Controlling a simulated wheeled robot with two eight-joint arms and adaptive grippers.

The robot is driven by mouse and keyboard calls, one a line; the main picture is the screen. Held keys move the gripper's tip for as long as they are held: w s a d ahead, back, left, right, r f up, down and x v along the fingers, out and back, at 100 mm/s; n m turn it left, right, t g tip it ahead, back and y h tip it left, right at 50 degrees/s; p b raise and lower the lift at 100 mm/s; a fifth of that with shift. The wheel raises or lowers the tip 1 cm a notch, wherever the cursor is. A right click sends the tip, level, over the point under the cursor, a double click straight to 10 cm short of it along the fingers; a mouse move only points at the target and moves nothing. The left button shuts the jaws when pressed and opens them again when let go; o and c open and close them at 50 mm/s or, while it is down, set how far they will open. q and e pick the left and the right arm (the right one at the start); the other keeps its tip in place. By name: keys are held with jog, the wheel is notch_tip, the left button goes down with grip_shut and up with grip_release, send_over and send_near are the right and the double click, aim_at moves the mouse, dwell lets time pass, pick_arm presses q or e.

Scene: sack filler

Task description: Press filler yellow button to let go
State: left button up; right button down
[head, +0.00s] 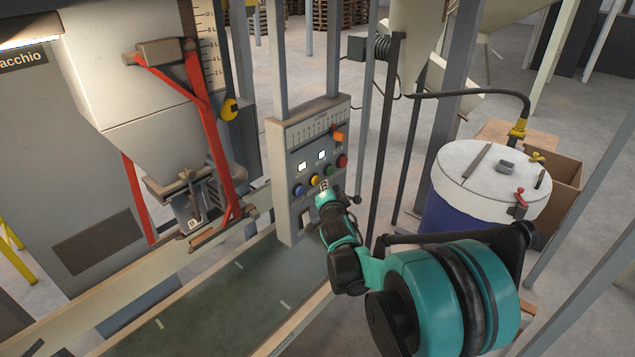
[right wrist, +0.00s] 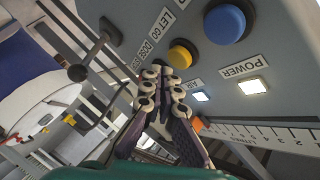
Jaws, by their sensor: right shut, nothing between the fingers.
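The filler's grey control panel (head: 290,230) stands at the middle of the head view. Its yellow button (head: 314,180) sits between a blue button (head: 298,191) and a green one (head: 327,170). My right gripper (head: 325,188) is in front of the panel, just below the yellow button. In the right wrist view its shut, empty fingertips (right wrist: 166,74) are close to the yellow button (right wrist: 181,54), which has a "LET GO" label above it. I cannot tell whether they touch it. The blue button (right wrist: 225,24) is to the right. My left gripper is not in view.
A red button (head: 341,161) and an orange lever (head: 340,136) are also on the panel. The filler spout with red arms (head: 205,100) hangs at the left. A blue drum with a white lid (head: 470,170) stands at the right. Metal posts flank the panel.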

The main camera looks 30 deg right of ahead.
jog(key=shift+w+a, duration=0.15)
jog(key=shift+w, duration=0.25)
jog(key=shift+w+a, duration=0.2)
jog(key=shift+w, duration=0.25)
dwell(0.6)
jog(key=shift+s+d, duration=0.2)
jog(key=shift+s, duration=0.25)
jog(key=shift+s+d, duration=0.2)
jog(key=shift+s, duration=0.25)
jog(key=s+d, duration=0.2)
jog(key=s, duration=0.3)
jog(key=shift+s+d, duration=0.15)
jog(key=shift+s, duration=0.15)
dwell(0.6)
